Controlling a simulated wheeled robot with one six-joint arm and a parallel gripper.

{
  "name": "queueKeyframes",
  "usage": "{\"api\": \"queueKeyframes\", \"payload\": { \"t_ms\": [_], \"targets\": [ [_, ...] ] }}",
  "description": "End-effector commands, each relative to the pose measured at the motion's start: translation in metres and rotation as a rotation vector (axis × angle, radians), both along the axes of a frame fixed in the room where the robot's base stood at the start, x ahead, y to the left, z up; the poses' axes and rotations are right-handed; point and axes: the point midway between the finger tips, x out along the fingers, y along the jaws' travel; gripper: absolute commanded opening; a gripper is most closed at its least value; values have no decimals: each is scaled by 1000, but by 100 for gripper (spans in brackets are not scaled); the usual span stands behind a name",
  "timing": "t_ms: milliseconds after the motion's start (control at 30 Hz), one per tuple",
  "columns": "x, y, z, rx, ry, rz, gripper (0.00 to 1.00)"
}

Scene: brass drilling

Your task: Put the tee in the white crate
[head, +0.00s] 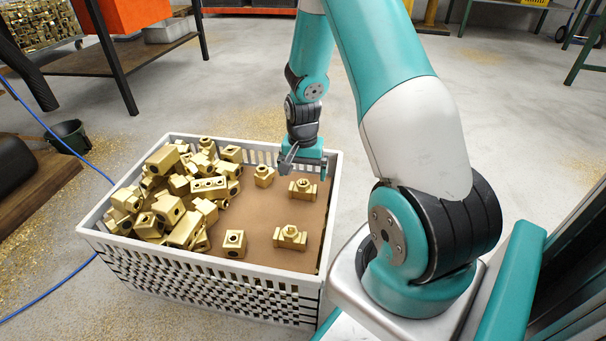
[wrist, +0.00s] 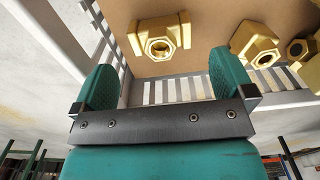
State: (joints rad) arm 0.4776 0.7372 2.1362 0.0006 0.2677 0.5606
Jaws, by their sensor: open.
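The white crate (head: 215,287) stands on the floor with a brown sheet inside. A brass tee (head: 302,188) lies on the sheet near the crate's far right side, clear of the heap. A second, similar tee (head: 290,237) lies nearer the front. My gripper (head: 305,168) is open and empty at the back right of the crate, just behind and above the first tee. In the wrist view a tee (wrist: 158,47) with a round threaded opening shows ahead of and between my open fingers (wrist: 162,62), apart from them. The fingers reach over slatted crate wall.
Many brass blocks (head: 180,200) are heaped in the crate's left half. Single fittings lie on the sheet: one (head: 264,175) at the back, one (head: 234,244) at the front. The crate's rim (head: 338,195) rises close to my gripper. A dark table (head: 115,60) stands behind left.

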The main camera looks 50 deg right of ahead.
Motion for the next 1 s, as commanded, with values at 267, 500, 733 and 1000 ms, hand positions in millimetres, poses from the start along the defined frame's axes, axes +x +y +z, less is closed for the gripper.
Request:
{"api": "queueKeyframes", "payload": {
  "t_ms": [267, 500, 733, 1000],
  "targets": [
    [0, 0, 51, 0, 0, 0, 100],
    [2, 6, 62, 4, -6, 22, 100],
    [13, 112, 145, 82, -101, 420, 100],
    [-82, 275, 254, 219, -238, 1205, 100]
  ]
}}
